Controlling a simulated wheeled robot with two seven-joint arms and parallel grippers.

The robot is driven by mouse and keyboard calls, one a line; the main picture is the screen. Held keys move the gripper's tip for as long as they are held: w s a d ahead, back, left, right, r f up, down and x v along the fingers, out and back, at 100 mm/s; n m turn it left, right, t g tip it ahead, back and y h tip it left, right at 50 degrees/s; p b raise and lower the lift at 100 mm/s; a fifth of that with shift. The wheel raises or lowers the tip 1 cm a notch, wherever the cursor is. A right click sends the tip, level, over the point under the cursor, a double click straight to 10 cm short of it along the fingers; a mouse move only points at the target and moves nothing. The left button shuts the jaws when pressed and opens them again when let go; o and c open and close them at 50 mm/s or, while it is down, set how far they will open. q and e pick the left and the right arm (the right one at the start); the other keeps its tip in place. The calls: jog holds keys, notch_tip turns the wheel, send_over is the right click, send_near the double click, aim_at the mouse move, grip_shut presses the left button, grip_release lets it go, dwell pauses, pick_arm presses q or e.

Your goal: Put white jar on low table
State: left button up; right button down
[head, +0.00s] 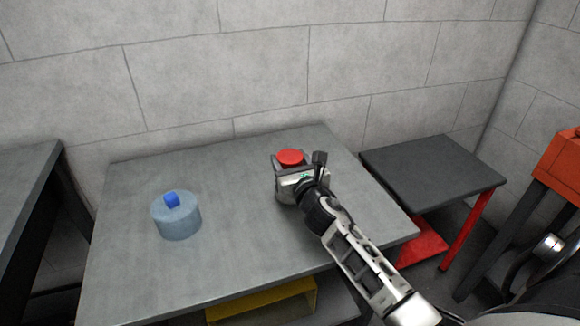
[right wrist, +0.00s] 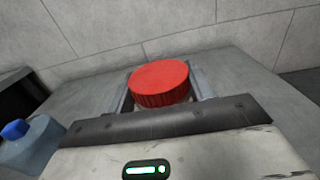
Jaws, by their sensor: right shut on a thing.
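My right gripper (head: 291,173) is shut on a jar with a red lid (head: 290,157), at the back right of the grey table. The lid stands upright between the fingers and also shows in the right wrist view (right wrist: 158,82). The jar's body is mostly hidden by my gripper, so its white colour is hard to confirm. I cannot tell if it touches the table. The low table (head: 432,172), with a bare dark top and red legs, stands to the right of the grey table. My left gripper is not in view.
A translucent blue jar with a blue knob (head: 176,217) stands on the left of the grey table (head: 235,270). A yellow thing (head: 265,302) is below that table. Another dark table (head: 28,180) is at the left edge. An orange box (head: 558,165) stands right of the low table.

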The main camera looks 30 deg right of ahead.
jog(key=shift+f, duration=0.1)
jog(key=shift+f, duration=0.2)
jog(key=c, duration=0.7)
grip_release()
jog(key=shift+o, duration=0.7)
jog(key=shift+r, duration=0.1)
jog(key=v, duration=1.2)
